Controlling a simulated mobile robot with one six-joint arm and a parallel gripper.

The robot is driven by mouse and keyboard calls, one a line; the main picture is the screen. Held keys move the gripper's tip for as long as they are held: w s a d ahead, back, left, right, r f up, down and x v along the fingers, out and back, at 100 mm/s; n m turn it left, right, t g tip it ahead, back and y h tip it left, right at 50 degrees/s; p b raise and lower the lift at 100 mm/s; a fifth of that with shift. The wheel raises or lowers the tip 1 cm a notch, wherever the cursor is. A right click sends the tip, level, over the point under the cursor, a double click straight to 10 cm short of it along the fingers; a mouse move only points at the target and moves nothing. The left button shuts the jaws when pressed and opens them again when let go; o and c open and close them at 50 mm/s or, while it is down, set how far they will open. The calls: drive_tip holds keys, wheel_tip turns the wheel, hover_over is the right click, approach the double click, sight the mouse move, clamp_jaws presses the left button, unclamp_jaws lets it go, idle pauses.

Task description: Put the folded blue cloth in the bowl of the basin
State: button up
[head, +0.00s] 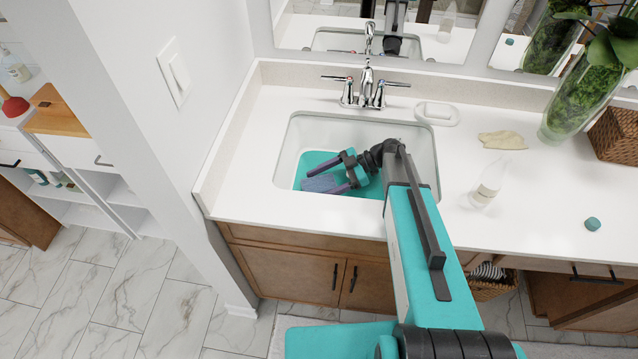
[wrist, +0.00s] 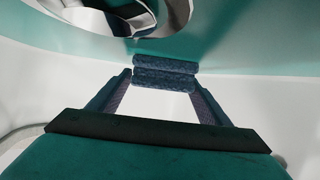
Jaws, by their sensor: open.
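The basin (head: 418,165) is a white rectangular bowl sunk in the counter, with a teal area over its floor. The folded blue cloth (head: 318,184) is inside the bowl, toward its front left. In the wrist view the cloth (wrist: 165,72) shows as a dark blue folded roll at the far end of my fingers. My gripper (head: 323,179) reaches down into the bowl with its fingers apart, one on each side of the cloth. It also shows open in the wrist view (wrist: 162,84). Whether the cloth touches a finger or rests fully on the bowl floor I cannot tell.
The chrome faucet (head: 365,85) stands behind the bowl. A soap dish (head: 438,113), a beige cloth (head: 503,140), a clear bottle (head: 487,185), a small teal object (head: 592,224) and a plant vase (head: 580,105) stand on the counter to the right. A wall borders the left.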

drive_tip(key=b+v, duration=0.2)
drive_tip(key=v, duration=0.4)
drive_tip(key=shift+w+d, duration=0.1)
drive_tip(key=shift+d, duration=0.15)
drive_tip(key=shift+d+r, duration=0.3)
drive_tip(key=shift+d, duration=0.1)
